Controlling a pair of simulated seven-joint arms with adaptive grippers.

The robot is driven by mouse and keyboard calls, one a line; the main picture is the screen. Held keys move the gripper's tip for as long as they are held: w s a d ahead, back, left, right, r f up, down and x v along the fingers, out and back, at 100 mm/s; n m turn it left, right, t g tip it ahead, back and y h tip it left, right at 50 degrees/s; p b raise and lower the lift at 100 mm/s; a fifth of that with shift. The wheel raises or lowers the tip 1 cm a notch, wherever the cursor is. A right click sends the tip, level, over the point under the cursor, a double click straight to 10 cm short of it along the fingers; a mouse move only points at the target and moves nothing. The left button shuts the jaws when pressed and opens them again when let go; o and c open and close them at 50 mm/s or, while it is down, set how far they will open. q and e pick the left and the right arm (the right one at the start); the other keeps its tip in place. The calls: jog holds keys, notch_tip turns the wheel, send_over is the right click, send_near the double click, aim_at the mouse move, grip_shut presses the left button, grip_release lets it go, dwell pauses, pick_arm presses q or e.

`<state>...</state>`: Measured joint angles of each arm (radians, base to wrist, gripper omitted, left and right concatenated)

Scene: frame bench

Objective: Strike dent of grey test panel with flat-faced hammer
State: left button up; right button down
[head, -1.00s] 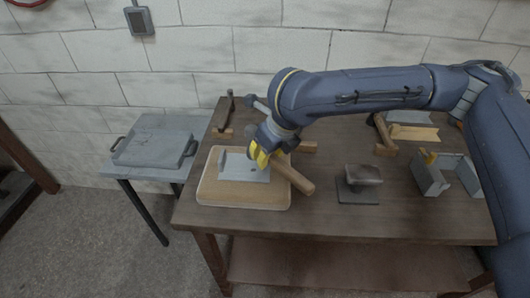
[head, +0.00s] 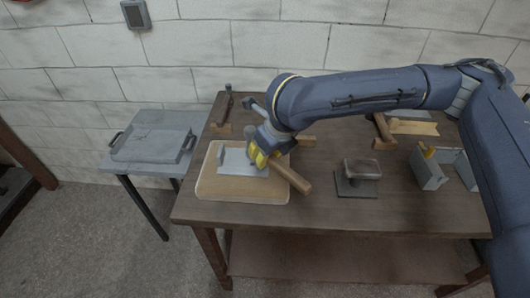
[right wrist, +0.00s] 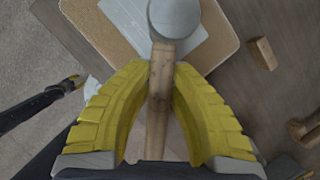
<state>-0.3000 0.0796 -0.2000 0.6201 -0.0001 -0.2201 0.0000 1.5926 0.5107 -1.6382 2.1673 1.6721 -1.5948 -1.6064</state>
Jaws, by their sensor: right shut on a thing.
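The grey test panel (head: 237,163) lies flat on a tan pad (head: 213,187) at the left of the bench. My right gripper (head: 257,160) is above the panel's right part, shut on the wooden handle of the hammer (head: 291,177). The handle sticks out toward the front right. In the right wrist view the round grey hammer head (right wrist: 174,18) is over the panel (right wrist: 125,15), beyond my yellow fingers (right wrist: 160,75). I cannot tell whether it touches. I cannot make out the dent. A dark arm with a yellow tip, seemingly my left gripper (right wrist: 70,84), shows at the left there.
Another hammer (head: 227,103) stands on a wood block at the back left. A dark stand (head: 358,177) is right of the pad, with grey brackets (head: 428,168) farther right. The bench front is clear.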

notch_tip(320, 180, down, 4)
jog(key=shift+r, duration=4.05)
